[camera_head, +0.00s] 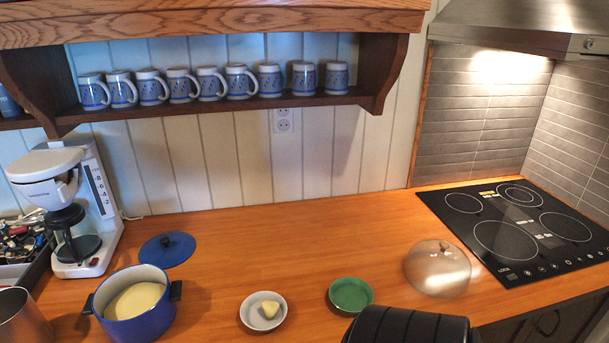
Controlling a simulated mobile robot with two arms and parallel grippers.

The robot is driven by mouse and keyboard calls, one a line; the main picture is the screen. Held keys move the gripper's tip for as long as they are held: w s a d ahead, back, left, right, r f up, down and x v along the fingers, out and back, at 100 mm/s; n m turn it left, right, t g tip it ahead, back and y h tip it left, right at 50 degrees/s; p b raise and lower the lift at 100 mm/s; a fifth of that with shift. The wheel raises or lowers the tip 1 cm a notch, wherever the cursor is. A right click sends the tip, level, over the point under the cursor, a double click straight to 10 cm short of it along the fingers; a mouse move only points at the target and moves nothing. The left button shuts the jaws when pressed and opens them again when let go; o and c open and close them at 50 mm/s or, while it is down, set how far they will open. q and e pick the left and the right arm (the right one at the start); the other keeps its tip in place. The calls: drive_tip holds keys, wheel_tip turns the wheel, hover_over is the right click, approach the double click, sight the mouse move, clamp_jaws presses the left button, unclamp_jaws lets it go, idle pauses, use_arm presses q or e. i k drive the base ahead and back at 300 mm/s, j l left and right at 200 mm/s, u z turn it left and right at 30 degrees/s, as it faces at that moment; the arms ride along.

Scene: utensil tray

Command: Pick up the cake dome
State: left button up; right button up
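The cake dome (438,274) is a clear, see-through dome with a small knob on top. It stands on the wooden counter at the right, just left of the black cooktop. Nothing touches it from above. I cannot make out what, if anything, is under it. A dark ribbed shape at the bottom edge, in front of the dome, looks like part of my arm. No fingers of either gripper show.
A green bowl (351,295) and a white bowl with a pale piece (253,319) stand left of the dome. A blue pot (131,320), its blue lid (167,249) and a coffee maker (67,205) are farther left. The cooktop (520,232) is right. The counter behind is clear.

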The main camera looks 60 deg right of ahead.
sight(439, 268)
drive_tip(key=z, duration=0.45)
drive_tip(key=k+z, duration=0.1)
drive_tip(key=z, duration=0.8)
drive_tip(key=l+z, duration=0.1)
drive_tip(key=z, duration=0.35)
drive_tip(key=k+l+z, duration=0.1)
drive_tip(key=z, duration=0.85)
